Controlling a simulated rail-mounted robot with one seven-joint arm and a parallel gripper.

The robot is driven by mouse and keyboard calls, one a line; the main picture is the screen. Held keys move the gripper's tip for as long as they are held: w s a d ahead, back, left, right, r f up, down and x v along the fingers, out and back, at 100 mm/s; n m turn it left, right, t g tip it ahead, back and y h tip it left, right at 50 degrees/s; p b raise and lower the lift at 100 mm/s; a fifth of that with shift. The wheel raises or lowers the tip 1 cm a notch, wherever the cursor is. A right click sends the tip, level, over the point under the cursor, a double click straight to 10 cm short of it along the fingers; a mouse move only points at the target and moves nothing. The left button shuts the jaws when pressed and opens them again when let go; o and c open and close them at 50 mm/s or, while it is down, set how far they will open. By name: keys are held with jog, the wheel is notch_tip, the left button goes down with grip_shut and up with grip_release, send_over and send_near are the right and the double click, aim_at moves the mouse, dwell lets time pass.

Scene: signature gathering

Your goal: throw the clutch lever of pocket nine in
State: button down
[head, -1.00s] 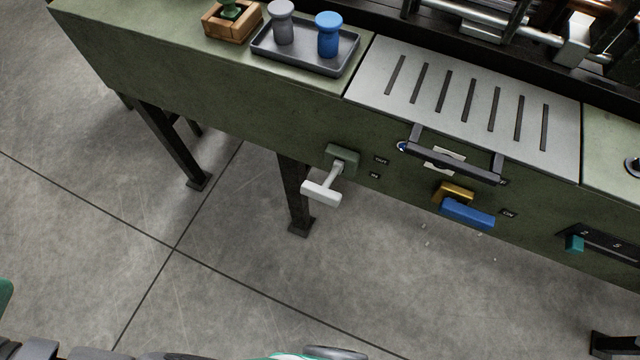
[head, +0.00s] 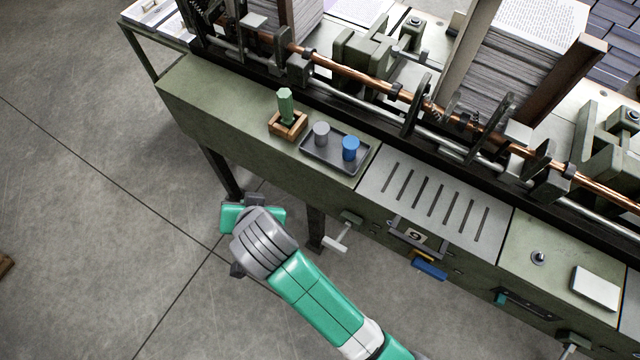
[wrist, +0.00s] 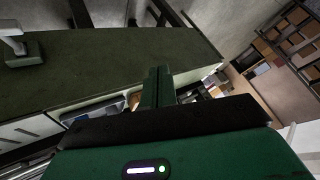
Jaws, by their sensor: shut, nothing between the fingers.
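The pale T-shaped lever (head: 337,240) hangs from a small green mount on the machine's front panel in the head view. A pale lever on a mount also shows at the upper left of the wrist view (wrist: 14,29). To its right is a blue-handled lever (head: 429,270) with a yellow block, below a dark bar and a small plate (head: 413,236) whose character looks like a 9 or 6. My gripper (wrist: 158,78) is shut and empty in the wrist view. In the head view my wrist is left of the T-lever, apart from it; the fingertips are hard to make out.
A grey tray (head: 312,158) with a grey and a blue peg stands on the top ledge, beside a wooden box (head: 286,125) with a green handle. A slotted metal plate (head: 393,209) is right of it. Open floor lies at the left. Machine legs stand under the panel.

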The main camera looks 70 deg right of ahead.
jog(key=s+d+f+m+g+y+p, duration=0.1)
jog(key=s+m+g+p, duration=0.4)
jog(key=s, duration=1.2)
notch_tip(320, 180, down, 2)
jog(key=g+y+p, duration=0.1)
jog(key=g+p, duration=0.1)
jog(key=p, duration=0.2)
jog(key=shift+s+d+f+m, duration=0.2)
jog(key=shift+s+m, duration=0.05)
jog(key=shift+m, duration=0.15)
send_over(333, 244)
jog(key=d, duration=0.1)
jog(key=f, duration=0.8)
jog(key=shift+s+d+f+b, duration=0.2)
jog(key=shift+s+f+b, duration=0.1)
jog(key=shift+f, duration=0.1)
jog(key=f, duration=0.1)
jog(key=a+f, duration=0.1)
jog(key=f, duration=0.1)
jog(key=shift+w+f, duration=0.2)
jog(key=shift+a+f, duration=0.2)
jog(key=shift+f, duration=0.2)
jog(key=shift+f, duration=0.1)
